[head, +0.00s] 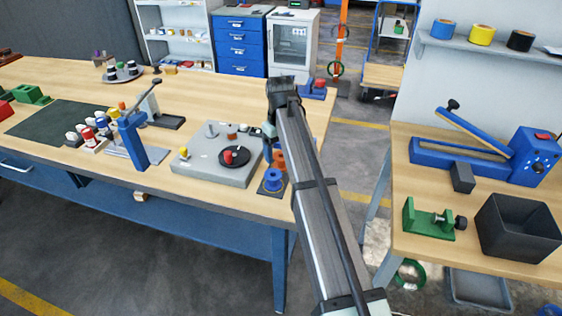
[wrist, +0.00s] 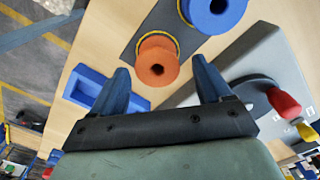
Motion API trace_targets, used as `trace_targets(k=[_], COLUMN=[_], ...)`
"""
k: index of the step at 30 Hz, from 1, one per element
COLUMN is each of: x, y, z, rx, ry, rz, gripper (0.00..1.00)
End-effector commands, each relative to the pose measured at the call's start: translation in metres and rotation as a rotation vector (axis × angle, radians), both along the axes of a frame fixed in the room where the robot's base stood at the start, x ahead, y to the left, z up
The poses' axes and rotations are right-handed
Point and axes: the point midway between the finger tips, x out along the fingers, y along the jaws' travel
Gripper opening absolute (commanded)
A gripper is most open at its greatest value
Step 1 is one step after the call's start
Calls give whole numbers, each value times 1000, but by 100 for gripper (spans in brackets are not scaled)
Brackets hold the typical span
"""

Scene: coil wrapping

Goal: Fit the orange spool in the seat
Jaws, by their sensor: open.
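The orange spool (wrist: 158,62) stands on a dark strip (wrist: 150,30) on the wooden table, its round hole facing up in the wrist view. In the head view the orange spool (head: 278,160) is partly hidden by my arm. My gripper (wrist: 160,66) is open, its two blue fingers apart, with the spool showing between and beyond the fingertips; no contact is visible. A grey base (head: 215,168) with a black disc (head: 235,156) and a red knob stands beside the strip. I cannot tell for certain which part is the seat.
A blue spool (head: 272,180) stands on the same strip, near the table's front corner. A blue lever press (head: 132,135) stands left of the grey base. A side bench holds a black bin (head: 517,228).

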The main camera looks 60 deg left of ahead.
Motion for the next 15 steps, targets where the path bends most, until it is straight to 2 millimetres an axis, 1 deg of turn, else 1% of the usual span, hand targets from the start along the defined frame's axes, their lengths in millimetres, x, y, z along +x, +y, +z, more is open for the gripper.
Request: trace_targets(k=[1,3,7,9,15], x=[1,3,3,3,3], y=[-1,-2,-2,-1,-1], z=[-8,-18,-32,-35,-35], rx=[-2,-2,-1,-1,0], ry=[1,1,0,0,0], rz=[-1,-1,0,0,0], gripper=[78,78,78,78,78])
